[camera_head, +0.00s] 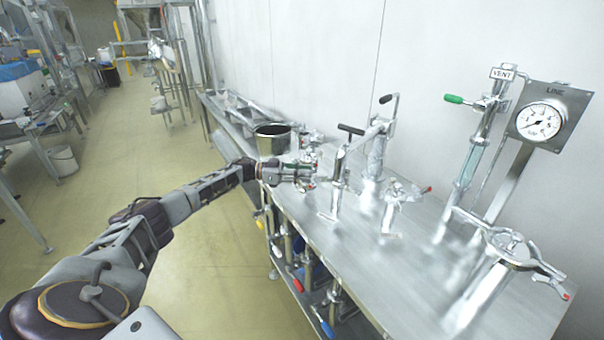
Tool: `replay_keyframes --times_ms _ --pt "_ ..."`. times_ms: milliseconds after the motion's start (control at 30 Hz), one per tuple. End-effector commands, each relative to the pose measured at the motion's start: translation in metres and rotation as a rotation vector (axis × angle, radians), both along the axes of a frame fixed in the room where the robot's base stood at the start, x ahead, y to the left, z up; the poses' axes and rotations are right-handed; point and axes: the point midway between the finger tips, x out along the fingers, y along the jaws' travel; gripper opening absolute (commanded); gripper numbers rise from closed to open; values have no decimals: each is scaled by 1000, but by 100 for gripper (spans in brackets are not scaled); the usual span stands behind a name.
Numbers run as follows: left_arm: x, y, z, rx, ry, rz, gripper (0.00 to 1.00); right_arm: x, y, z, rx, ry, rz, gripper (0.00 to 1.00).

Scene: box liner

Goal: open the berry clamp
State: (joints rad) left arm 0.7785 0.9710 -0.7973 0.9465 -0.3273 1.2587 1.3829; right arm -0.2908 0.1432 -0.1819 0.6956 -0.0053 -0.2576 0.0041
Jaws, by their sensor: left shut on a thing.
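My left arm reaches in from the left. My left gripper (304,172) is at the bench's left edge, shut on a small metal part of the clamp (310,184) there. The fingers and the shiny metal run together, so the exact grip is hard to see. No name shows on any clamp, so I cannot tell for sure which is the berry one. Another clamp with a red-tipped handle (400,196) stands on a short post right of my gripper. A larger clamp (508,246) with a red tip sits on a post at the front right. My right gripper is out of view.
The steel bench (350,262) runs along the white wall. A steel pot (272,139) stands behind my gripper. A black-handled valve (350,130), a green-handled valve (455,99) and a gauge (540,121) rise from the bench. The floor at left is mostly clear.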

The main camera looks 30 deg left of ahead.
Motion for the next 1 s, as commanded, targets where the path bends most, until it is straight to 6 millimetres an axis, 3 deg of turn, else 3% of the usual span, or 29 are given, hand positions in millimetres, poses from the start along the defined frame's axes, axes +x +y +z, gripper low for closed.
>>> replay_keyframes --times_ms 33,400,767,800,867,1000 --pt "4 -6 8 -13 -11 -1 0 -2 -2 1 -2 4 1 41" --pt "3 -8 7 -15 -11 -6 0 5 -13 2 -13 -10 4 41" --pt "3 -9 7 -14 -10 -7 0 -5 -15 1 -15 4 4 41" --pt "3 -9 7 -14 -10 -7 21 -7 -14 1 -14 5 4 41" --pt "3 -9 6 -14 -10 -7 28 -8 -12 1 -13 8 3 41" --pt "3 -9 6 -13 -9 -9 28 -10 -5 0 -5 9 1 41"
